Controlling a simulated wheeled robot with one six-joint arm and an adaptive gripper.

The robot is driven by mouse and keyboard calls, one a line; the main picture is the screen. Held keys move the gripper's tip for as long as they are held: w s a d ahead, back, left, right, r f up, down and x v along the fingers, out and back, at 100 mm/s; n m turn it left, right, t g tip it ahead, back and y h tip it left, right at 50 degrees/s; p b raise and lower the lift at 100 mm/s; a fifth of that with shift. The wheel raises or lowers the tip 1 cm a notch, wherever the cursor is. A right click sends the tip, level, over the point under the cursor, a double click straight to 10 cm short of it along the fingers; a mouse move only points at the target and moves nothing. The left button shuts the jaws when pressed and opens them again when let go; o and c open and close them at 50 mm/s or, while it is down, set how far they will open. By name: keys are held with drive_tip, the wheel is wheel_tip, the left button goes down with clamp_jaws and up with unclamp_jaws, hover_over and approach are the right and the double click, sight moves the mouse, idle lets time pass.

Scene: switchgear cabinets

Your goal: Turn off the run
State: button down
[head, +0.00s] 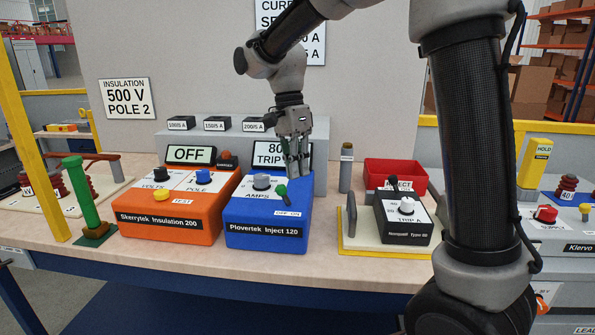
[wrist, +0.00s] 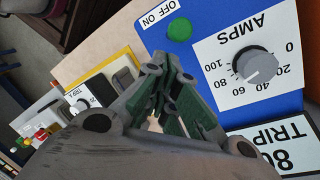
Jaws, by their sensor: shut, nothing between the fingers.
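The blue box labelled Plovertek Inject 120 (head: 262,233) stands on the bench with a grey AMPS knob (head: 262,182) and a green-tipped switch (head: 281,190). In the wrist view the green switch tip (wrist: 179,28) is beside an upside-down OFF ON label (wrist: 163,18), and the AMPS knob (wrist: 255,66) is to its right. The switch's exact position is unclear. A display reading 80 TRIP (head: 268,152) is partly hidden by my gripper. My gripper (head: 299,170) is shut and empty, above the box's rear right part, apart from the switch.
An orange Skerrytek box (head: 170,215) with an OFF display (head: 190,155) stands close on the left. On the right are a black trip unit (head: 404,218), a red bin (head: 395,172) and an upright grey post (head: 346,168). Bare bench shows in front.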

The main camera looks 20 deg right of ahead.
drive_tip(key=shift+r, duration=0.2)
drive_tip(key=shift+w+d+r, duration=0.1)
drive_tip(key=shift+w+d, duration=0.05)
drive_tip(key=shift+d, duration=0.15)
drive_tip(key=w+v, duration=0.2)
drive_tip(key=v, duration=0.9)
drive_tip(key=shift+d, duration=0.6)
